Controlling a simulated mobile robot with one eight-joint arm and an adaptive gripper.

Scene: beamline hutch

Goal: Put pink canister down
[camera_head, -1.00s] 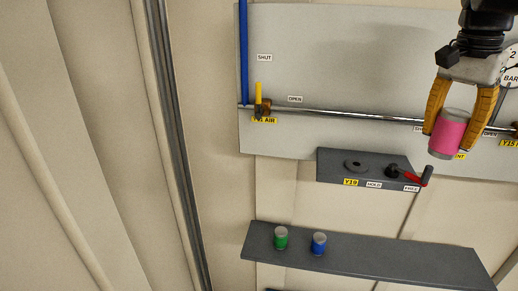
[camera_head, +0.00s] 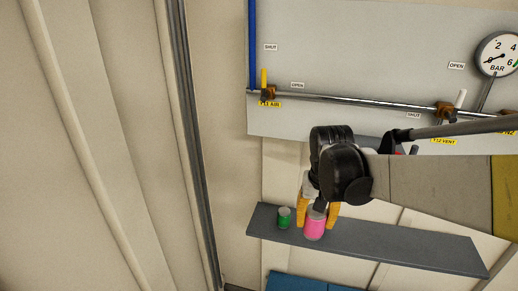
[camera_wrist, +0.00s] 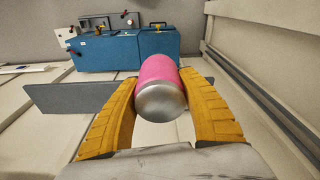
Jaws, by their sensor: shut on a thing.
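The pink canister (camera_head: 314,230), with grey metal ends, is between the yellow fingers of my gripper (camera_head: 317,222), which is shut on it. In the wrist view the canister (camera_wrist: 158,88) points its silver end toward the camera, with a finger on each side. In the head view it overlaps the dark grey shelf (camera_head: 400,252); I cannot tell whether it touches it. The green canister (camera_head: 284,217) stands on the shelf just left of my gripper. The blue canister does not show; my gripper covers that area.
The shelf's right part is clear. Above it is a wall panel (camera_head: 350,40) with a pipe, yellow-labelled valves and a gauge (camera_head: 497,56). Blue boxes (camera_wrist: 125,50) show in the wrist view. A vertical rail (camera_head: 196,140) runs at left.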

